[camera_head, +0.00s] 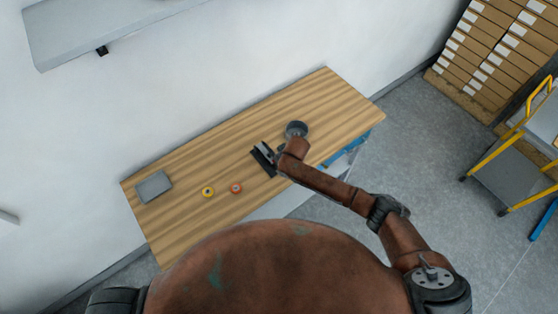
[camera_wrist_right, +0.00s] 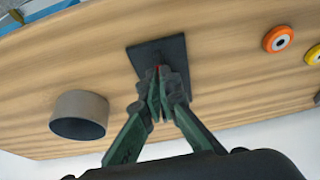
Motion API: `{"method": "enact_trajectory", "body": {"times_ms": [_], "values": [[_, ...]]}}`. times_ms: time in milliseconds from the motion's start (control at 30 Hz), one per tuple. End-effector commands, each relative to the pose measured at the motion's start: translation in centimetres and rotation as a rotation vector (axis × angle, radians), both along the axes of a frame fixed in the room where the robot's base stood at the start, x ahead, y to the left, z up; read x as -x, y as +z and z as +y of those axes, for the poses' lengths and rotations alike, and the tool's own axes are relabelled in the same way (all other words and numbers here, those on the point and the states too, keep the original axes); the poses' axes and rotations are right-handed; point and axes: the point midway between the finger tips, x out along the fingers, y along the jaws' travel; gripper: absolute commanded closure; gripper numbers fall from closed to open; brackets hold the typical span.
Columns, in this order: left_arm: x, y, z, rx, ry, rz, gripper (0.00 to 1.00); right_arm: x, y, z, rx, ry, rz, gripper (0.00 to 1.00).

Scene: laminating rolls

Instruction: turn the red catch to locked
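A black device with a flat dark base plate (camera_head: 262,160) stands on the wooden table, and the plate also shows in the right wrist view (camera_wrist_right: 146,54). A tiny patch of red, likely the catch (camera_wrist_right: 158,68), shows just at my right fingertips; most of it is hidden. My right gripper (camera_wrist_right: 161,84) has its green fingers close together over the plate. I cannot tell whether they are shut or touch the catch. In the head view my right arm reaches in from the right and its gripper (camera_head: 280,158) is at the device. My left gripper is not in view.
On the table (camera_head: 335,100) are an orange roll (camera_head: 236,188), a yellow roll (camera_head: 208,192), a grey box (camera_head: 153,186) and a dark grey cylinder (camera_head: 297,129) close to my right wrist. A wall is behind. The table's right end is clear.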

Motion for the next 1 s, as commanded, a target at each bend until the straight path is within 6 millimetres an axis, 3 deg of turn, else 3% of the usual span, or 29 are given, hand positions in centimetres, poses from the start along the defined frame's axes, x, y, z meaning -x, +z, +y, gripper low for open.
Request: {"method": "enact_trajectory", "body": {"times_ms": [567, 833, 1000], "values": [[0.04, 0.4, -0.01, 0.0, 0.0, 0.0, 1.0, 0.04, -0.04, 0.04, 0.0, -0.03, 0.0, 1.0], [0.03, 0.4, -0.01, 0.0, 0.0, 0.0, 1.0, 0.03, -0.03, 0.03, 0.0, -0.03, 0.0, 0.8], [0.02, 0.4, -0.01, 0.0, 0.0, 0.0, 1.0, 0.03, -0.02, 0.03, 0.0, -0.029, 0.0, 0.8]]}}
